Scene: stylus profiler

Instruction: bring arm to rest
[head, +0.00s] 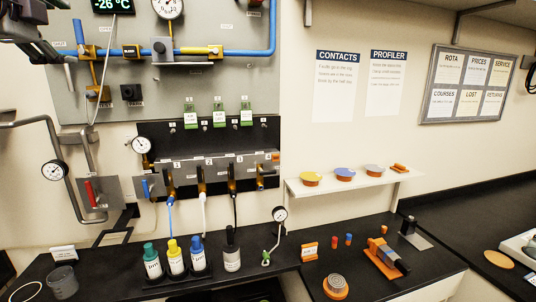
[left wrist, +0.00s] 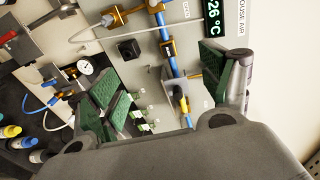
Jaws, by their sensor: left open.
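My left gripper (head: 42,32) is at the top left corner of the head view, partly cut off by the frame edge, in front of the wall panel with blue pipes. In the left wrist view my left gripper (left wrist: 168,80) has its two green-padded fingers wide apart, with nothing between them. Behind the gap are the panel (left wrist: 150,85), a blue pipe and a yellow-handled valve (left wrist: 181,98). My right gripper shows in neither view.
The black bench (head: 110,265) carries several capped bottles (head: 175,258), a beaker (head: 62,282) and small orange parts. A gauge (head: 54,171) on a bent pipe stands out at the left. A white shelf (head: 340,186) holds coloured discs. The air before the notices (head: 338,87) is clear.

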